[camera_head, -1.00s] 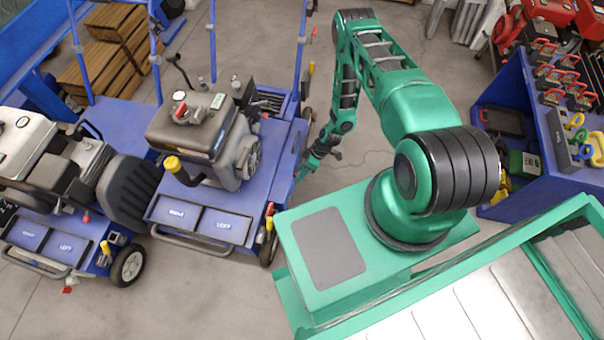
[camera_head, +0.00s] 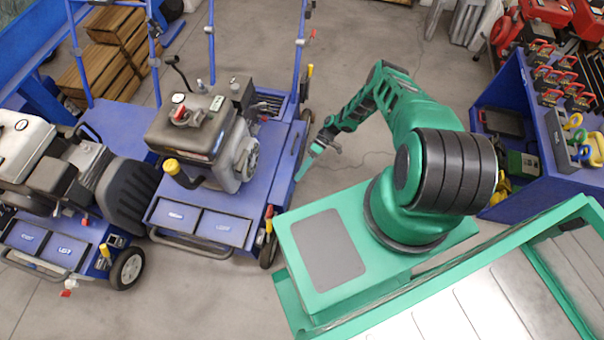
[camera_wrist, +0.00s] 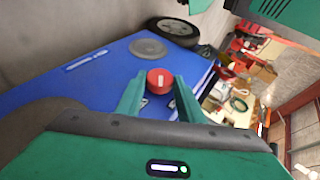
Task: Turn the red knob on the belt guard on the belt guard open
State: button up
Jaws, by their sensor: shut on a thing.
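The red knob (camera_wrist: 160,78) is round with a pale mark on its face. It sits on a blue panel, the belt guard (camera_wrist: 90,85), in the wrist view. My gripper (camera_wrist: 158,80) has its two green fingers on either side of the knob and is shut on it. In the head view my gripper (camera_head: 303,168) is at the right side of the middle blue cart (camera_head: 285,170). The knob cannot be made out there. The pale mark runs roughly up and down in the wrist picture.
A grey disc (camera_wrist: 148,47) and a black wheel (camera_wrist: 174,30) are beyond the knob. The cart carries a grey engine (camera_head: 195,125). Another cart with a machine (camera_head: 60,170) is at the left. A blue tool shelf (camera_head: 545,180) stands right.

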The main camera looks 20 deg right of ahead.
jog(key=shift+w+f+y, duration=0.15)
jog(key=shift+y, duration=0.25)
dwell(0.3)
jog(key=o, duration=1)
jog(key=shift+g, duration=0.3)
jog(key=v, duration=1.1)
jog(key=shift+o, duration=0.2)
